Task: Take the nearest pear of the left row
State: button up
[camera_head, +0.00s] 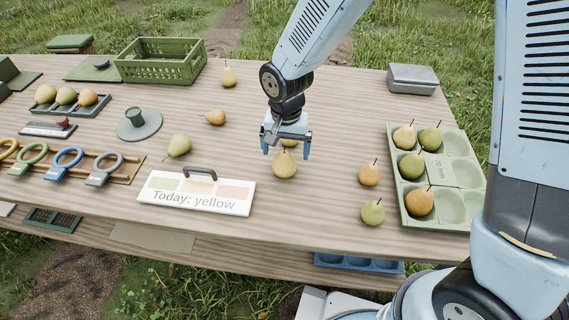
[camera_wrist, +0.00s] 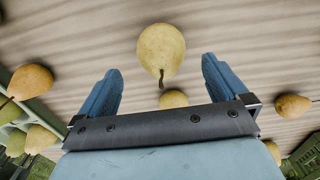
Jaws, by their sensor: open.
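A yellow pear (camera_head: 285,165) stands on the table below and just in front of my gripper (camera_head: 286,148). In the wrist view this pear (camera_wrist: 161,48) shows between and a little beyond the fingertips (camera_wrist: 162,65), apart from both. My gripper is open and empty, pointing down. A second yellow pear (camera_head: 289,141) is behind it, partly hidden by the gripper; it also shows in the wrist view (camera_wrist: 173,98). To the left are a green pear (camera_head: 178,145), an orange-yellow pear (camera_head: 215,117) and a yellow pear (camera_head: 228,77). Which pears form the left row is unclear.
A green tray (camera_head: 447,217) with several pears stands at the right, with an orange pear (camera_head: 368,175) and a green pear (camera_head: 372,212) beside it. A "Today: yellow" sign (camera_head: 195,208) lies front left. A green crate (camera_head: 162,73) and grey box (camera_head: 412,87) stand at the back.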

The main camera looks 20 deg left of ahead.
aim_at(285, 163)
jog(key=shift+s+a+f, duration=0.1)
jog(key=shift+f, duration=1.4)
jog(key=shift+s+f, duration=0.1)
jog(key=shift+f, duration=1.35)
jog(key=c, duration=1.2)
jog(key=shift+o, duration=0.2)
jog(key=shift+r, duration=0.1)
